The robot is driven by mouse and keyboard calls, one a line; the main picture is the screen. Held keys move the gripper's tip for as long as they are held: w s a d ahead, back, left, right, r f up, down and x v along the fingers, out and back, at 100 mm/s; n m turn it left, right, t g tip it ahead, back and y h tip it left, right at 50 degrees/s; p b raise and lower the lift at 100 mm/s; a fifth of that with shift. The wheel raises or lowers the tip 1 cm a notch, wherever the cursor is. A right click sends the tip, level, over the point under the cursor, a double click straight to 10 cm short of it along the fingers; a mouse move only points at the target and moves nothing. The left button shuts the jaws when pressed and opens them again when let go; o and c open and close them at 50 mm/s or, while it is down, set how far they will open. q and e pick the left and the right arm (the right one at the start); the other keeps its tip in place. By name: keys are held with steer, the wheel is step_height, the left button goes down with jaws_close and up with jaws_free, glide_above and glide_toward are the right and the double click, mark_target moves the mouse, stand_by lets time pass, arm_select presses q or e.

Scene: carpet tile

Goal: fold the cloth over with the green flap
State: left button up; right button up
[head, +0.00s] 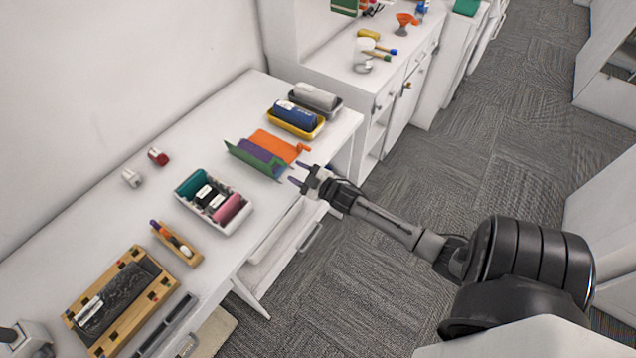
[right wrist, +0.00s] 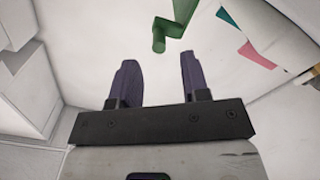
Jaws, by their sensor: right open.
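The cloth lies on the white table, with an orange panel (head: 276,146), a purple middle (head: 262,154) and a green flap (head: 254,160) along its near left side. The green flap looks tilted up from the table. In the right wrist view a green piece of it (right wrist: 172,28) shows at the top, ending in a rounded tab. My right gripper (head: 296,173) is open and empty beside the cloth, near the table's front edge. In the right wrist view its two purple fingers (right wrist: 155,78) are apart, with the green tab beyond them.
A yellow tray (head: 297,127) with a blue roll and a grey tray with a grey roll stand beyond the cloth. A white divided box (head: 228,226) stands nearer, left of my right gripper. Drawers (head: 283,236) lie below the table's front edge.

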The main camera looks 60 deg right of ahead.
steer(key=s+a, duration=0.1)
steer(key=s, duration=0.7)
steer(key=shift+s+b, duration=0.15)
steer(key=shift+b, duration=0.2)
